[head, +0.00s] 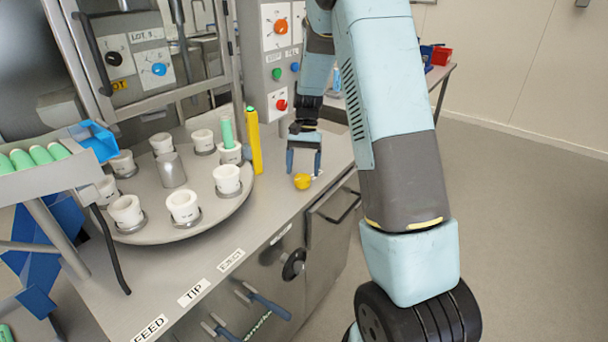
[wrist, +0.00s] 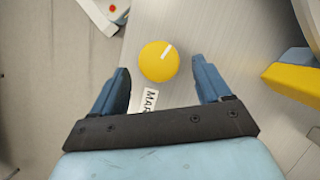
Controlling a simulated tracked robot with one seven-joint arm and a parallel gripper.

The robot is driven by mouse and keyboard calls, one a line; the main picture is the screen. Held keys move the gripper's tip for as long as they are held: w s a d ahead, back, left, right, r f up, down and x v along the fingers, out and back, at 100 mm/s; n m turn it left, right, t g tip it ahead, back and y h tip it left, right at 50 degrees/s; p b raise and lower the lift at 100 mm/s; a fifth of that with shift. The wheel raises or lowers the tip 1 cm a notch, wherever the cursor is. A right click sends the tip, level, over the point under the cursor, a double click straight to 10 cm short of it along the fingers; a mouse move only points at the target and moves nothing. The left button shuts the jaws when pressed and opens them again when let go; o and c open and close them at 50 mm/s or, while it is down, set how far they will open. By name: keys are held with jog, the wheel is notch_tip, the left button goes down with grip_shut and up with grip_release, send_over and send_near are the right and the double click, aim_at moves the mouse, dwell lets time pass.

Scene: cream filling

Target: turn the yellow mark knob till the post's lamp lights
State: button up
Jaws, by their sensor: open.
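The yellow mark knob (head: 302,181) sits on the steel counter near its right edge. In the wrist view the knob (wrist: 158,62) is a round yellow disc whose white line points to the upper right. My gripper (head: 304,164) is open and points down over the knob. In the wrist view the blue fingers of my gripper (wrist: 160,68) stand either side of the knob, with gaps between; I cannot tell their exact height. The yellow post (head: 254,142) stands left of my gripper, with a small green tip (head: 249,109); I cannot tell whether it is lit.
A round turntable (head: 154,225) with several white cups stands left of the post. A label (wrist: 149,99) beside the knob is partly hidden by my gripper. A control panel (head: 276,60) rises behind. The counter between post and knob is clear.

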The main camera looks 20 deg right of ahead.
aim_at(302, 182)
jog(key=shift+x, duration=1.35)
